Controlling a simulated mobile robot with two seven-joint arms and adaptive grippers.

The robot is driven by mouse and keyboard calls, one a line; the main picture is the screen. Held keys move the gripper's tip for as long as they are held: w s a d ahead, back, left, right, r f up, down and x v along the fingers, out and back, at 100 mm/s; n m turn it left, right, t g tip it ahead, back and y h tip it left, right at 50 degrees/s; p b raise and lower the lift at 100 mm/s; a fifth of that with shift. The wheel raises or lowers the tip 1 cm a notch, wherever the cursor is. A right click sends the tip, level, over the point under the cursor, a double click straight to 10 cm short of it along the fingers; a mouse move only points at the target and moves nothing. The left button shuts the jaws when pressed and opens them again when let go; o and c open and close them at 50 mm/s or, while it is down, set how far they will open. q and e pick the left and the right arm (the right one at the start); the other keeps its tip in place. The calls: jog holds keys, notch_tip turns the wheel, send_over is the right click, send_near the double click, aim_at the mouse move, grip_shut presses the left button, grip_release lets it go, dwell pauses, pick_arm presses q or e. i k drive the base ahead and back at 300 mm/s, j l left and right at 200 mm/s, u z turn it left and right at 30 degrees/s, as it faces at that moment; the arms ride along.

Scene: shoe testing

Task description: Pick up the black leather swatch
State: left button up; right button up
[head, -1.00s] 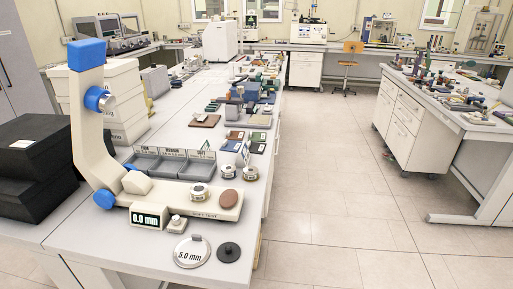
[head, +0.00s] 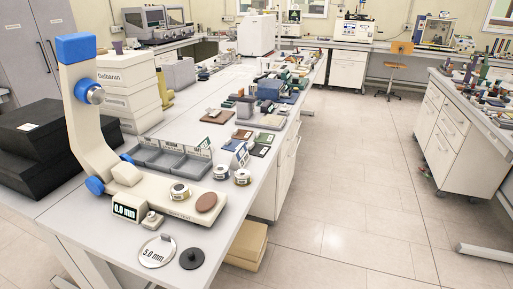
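Several small flat swatches lie on the long bench beyond the grey trays. A very dark swatch (head: 260,151) is at the front right of this group, near the bench's right edge. It may be black or dark green; I cannot tell, nor confirm that it is leather. A blue swatch (head: 238,146) is partly hidden behind a small sign to its left. Brown swatches (head: 242,134) lie just behind. Neither of my grippers shows in the head view.
A white tester with blue joints (head: 85,130) stands at the front left of the bench (head: 215,262). Sorting trays (head: 170,160) and metal discs (head: 242,177) are near it. A cardboard-coloured box (head: 247,246) is on the floor beside the bench. Open floor (head: 340,200) lies to the right.

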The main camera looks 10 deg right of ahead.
aim_at(258, 150)
jog(key=i+l+u, duration=0.1)
jog(key=l, duration=0.25)
jog(key=i+l+u, duration=0.15)
jog(key=l, duration=0.2)
jog(key=l+u, duration=0.1)
jog(key=l, duration=0.2)
jog(key=i+l+u, duration=0.1)
jog(key=l, duration=0.25)
jog(key=i+l+u, duration=0.1)
jog(key=l, duration=0.25)
jog(key=i+l+u, duration=0.1)
jog(key=l, duration=0.25)
jog(key=i, duration=0.05)
